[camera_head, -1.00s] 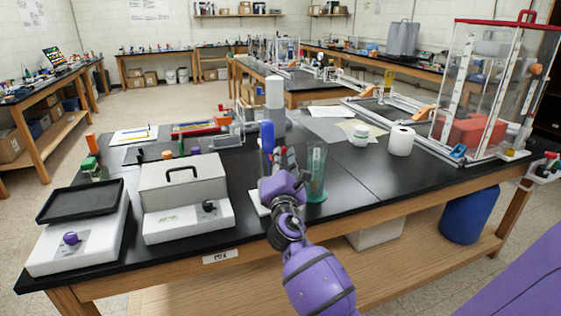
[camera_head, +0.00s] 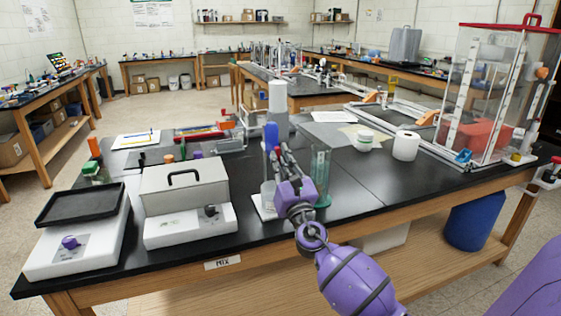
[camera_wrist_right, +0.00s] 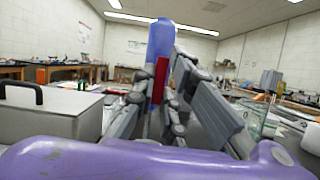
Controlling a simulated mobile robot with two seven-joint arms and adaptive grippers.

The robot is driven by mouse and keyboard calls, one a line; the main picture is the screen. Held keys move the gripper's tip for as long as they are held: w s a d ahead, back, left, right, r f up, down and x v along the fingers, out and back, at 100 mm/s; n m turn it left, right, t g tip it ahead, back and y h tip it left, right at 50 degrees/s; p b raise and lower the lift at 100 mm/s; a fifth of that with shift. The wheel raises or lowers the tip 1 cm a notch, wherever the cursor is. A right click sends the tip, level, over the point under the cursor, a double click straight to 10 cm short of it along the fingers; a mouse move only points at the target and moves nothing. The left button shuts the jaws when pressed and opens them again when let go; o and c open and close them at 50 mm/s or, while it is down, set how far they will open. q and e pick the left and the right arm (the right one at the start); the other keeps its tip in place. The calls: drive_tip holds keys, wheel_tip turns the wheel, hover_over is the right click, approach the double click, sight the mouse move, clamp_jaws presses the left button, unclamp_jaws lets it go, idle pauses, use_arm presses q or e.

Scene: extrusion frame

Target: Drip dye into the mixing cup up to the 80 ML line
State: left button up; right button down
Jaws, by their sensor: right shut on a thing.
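My right gripper (camera_head: 278,162) is shut on an upright blue-topped dropper (camera_head: 271,135). In the right wrist view, its blue bulb (camera_wrist_right: 161,40) rises between the fingers, with a red strip in front of it. The fingers hide the lower part of the dropper. Below and left of the gripper, a clear cup (camera_head: 267,192) stands on a white pad; I take it for the mixing cup. Its marks and level are too small to read. A tall green-tinted clear cylinder (camera_head: 321,170) stands just right of the gripper. My left gripper is out of view.
A grey box with a handle (camera_head: 184,186) and a white device with a black tray (camera_head: 80,232) stand at the left of the black bench. A white roll (camera_head: 406,146) and a lidded jar (camera_head: 364,140) stand to the right.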

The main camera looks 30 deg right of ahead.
drive_tip(key=shift+n+y, duration=0.4)
drive_tip(key=shift+n, duration=0.2)
drive_tip(key=c, duration=1.8)
unclamp_jaws()
drive_tip(key=shift+a, duration=0.1)
drive_tip(key=v, duration=1.2)
drive_tip(key=shift+f, duration=0.15)
drive_tip(key=shift+w, duration=0.1)
